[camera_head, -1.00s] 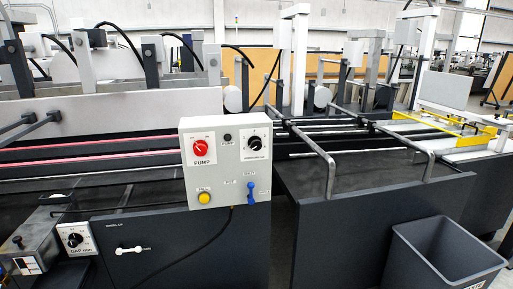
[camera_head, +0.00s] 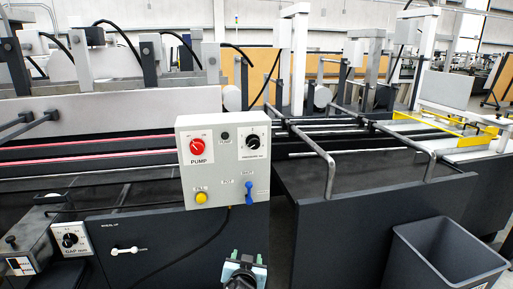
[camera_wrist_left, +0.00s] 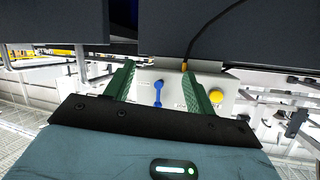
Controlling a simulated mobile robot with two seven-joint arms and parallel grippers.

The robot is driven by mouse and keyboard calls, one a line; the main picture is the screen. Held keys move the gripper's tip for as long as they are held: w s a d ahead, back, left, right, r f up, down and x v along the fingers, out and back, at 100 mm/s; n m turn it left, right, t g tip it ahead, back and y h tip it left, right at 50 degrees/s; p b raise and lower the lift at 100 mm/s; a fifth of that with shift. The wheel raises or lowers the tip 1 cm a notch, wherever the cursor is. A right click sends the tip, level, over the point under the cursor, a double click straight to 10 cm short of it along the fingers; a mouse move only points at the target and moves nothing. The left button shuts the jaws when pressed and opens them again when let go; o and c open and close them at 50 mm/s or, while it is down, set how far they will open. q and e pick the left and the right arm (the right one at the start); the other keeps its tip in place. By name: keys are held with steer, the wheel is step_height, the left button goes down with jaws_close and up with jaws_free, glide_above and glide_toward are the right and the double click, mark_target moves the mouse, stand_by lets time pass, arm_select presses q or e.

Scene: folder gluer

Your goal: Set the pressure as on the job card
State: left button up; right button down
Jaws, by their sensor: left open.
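The grey control box (camera_head: 222,160) hangs on the front of the machine. It carries a black knob (camera_head: 252,142) on a white dial at upper right; its exact setting is too small to read. My left gripper (camera_head: 244,270) shows at the bottom edge of the head view, below the box and apart from it. In the left wrist view my left gripper (camera_wrist_left: 158,68) has its two green fingers spread and nothing between them. That view is upside down, with the box behind the fingers. I cannot make out a job card. My right gripper is not in view.
The box also has a red PUMP knob (camera_head: 197,146), a yellow button (camera_head: 201,197) and a blue lever (camera_head: 249,190). A GAP dial (camera_head: 70,240) is at lower left. Metal rails (camera_head: 315,150) stand right of the box, and a grey bin (camera_head: 445,258) at lower right.

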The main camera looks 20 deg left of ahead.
arm_select(q)
steer(key=w+r+n+y, duration=0.1)
steer(key=w+r, duration=0.3)
steer(key=r, duration=0.5)
steer(key=w+r+n+t+y, duration=0.1)
steer(key=w+r, duration=0.3)
steer(key=r, duration=0.5)
steer(key=w+r+n+y, duration=0.2)
steer(key=w+r+y, duration=0.1)
steer(key=r, duration=0.7)
steer(key=shift+w+n+t, duration=0.4)
steer(key=shift+w, duration=0.05)
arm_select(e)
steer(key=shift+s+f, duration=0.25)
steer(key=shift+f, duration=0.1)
arm_select(q)
steer(key=shift+w+b, duration=0.1)
steer(key=shift+b, duration=0.2)
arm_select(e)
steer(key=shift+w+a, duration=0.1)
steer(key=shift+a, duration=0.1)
